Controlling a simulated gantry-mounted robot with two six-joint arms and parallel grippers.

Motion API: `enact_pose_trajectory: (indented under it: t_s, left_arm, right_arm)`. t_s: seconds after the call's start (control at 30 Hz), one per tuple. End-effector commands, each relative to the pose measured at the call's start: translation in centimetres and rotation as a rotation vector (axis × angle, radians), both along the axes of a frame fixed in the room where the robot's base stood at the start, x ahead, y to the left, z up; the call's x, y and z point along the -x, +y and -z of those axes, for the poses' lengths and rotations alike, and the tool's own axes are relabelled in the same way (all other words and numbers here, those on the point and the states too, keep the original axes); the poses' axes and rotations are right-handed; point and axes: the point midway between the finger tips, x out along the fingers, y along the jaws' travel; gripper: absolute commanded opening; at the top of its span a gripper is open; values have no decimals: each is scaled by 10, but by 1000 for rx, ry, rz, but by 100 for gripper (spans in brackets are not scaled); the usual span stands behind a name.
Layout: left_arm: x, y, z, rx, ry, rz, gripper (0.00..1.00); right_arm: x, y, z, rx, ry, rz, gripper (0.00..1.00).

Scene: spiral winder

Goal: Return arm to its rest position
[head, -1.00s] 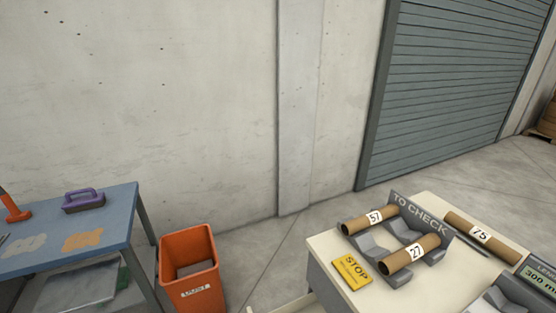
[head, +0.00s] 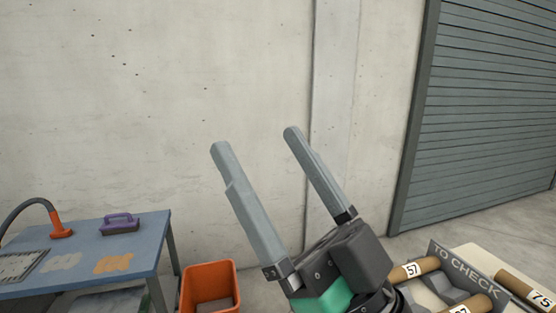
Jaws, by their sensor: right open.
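My right gripper (head: 256,143) is raised at the lower middle of the head view, its two grey fingers pointing up and to the left. The fingers are wide apart with nothing between them. It hangs in front of the wall and hides part of the cream table. My left gripper is not in view.
The cream table (head: 472,256) at the lower right bears cardboard tubes labelled 57 (head: 429,264) and 75 (head: 515,284) and a TO CHECK sign (head: 467,271). A blue table (head: 150,232) and an orange bin (head: 211,268) stand at the left.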

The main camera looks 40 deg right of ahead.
Motion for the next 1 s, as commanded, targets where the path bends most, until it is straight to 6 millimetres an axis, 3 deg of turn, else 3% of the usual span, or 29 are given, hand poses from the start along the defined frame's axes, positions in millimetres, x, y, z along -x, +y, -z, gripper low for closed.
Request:
enact_pose_trajectory:
  t_s: [0.1, 0.33, 0.47, 0.57, 0.67, 1.0]
  left_arm:
    - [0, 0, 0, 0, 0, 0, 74]
    - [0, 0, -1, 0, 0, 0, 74]
    - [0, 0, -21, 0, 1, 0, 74]
    - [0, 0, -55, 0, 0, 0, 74]
    - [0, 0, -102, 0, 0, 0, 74]
    - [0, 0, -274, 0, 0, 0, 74]
  right_arm:
    - [12, 4, -11, -2, -39, -11, 91]
    - [11, 3, -12, -2, -35, -10, 91]
    - [10, 3, -31, -2, -34, -10, 91]
    - [10, 3, -65, -2, -34, -9, 91]
    - [10, 3, -112, -2, -33, -9, 91]
    - [10, 3, -283, -2, -33, -9, 91]
